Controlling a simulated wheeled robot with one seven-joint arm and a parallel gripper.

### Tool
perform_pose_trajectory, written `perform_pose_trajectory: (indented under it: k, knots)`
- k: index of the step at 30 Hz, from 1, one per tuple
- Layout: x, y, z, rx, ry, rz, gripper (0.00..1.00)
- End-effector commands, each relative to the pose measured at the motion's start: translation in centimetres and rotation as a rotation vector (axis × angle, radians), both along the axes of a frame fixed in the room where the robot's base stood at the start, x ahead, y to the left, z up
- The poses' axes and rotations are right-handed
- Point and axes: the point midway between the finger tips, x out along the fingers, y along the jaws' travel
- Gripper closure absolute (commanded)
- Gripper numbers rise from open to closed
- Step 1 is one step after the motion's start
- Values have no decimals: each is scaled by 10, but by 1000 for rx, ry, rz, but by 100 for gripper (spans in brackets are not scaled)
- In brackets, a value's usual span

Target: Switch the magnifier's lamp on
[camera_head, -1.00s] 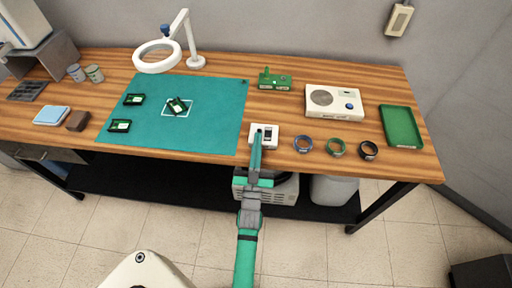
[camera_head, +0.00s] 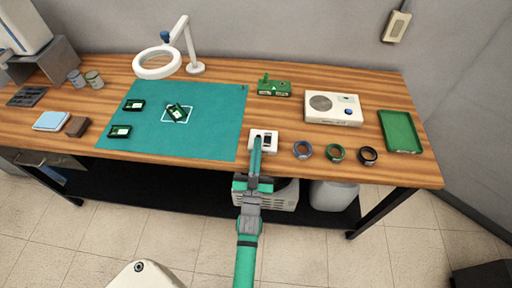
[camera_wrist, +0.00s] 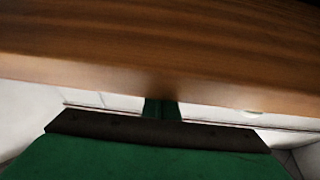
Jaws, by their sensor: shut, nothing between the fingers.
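The magnifier (camera_head: 158,63) is a white ring on a jointed white arm with a blue knob, on a round base at the back of the bench. I cannot see any light in its ring. A small white box (camera_head: 254,132) with a dark switch-like part on top sits at the bench's front edge, right of the green mat. My gripper (camera_head: 257,140) is shut and empty, its tip over or in front of this box; I cannot tell whether they touch. In the wrist view, my gripper's narrow green fingers (camera_wrist: 161,108) point at the wooden bench edge, and the box cannot be made out.
The green mat (camera_head: 215,135) holds several small green boards. Three rings (camera_head: 335,152) lie right of the white box, near the front edge. A white device (camera_head: 333,107), a green fixture (camera_head: 274,88) and a green tray (camera_head: 400,131) stand farther right and back.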

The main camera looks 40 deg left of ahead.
Motion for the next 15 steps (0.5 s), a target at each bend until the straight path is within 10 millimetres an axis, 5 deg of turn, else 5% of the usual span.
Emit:
perform_pose_trajectory:
  k: [15]
  knots:
    - [3, 2, 9, 2, -3, 0, 100]
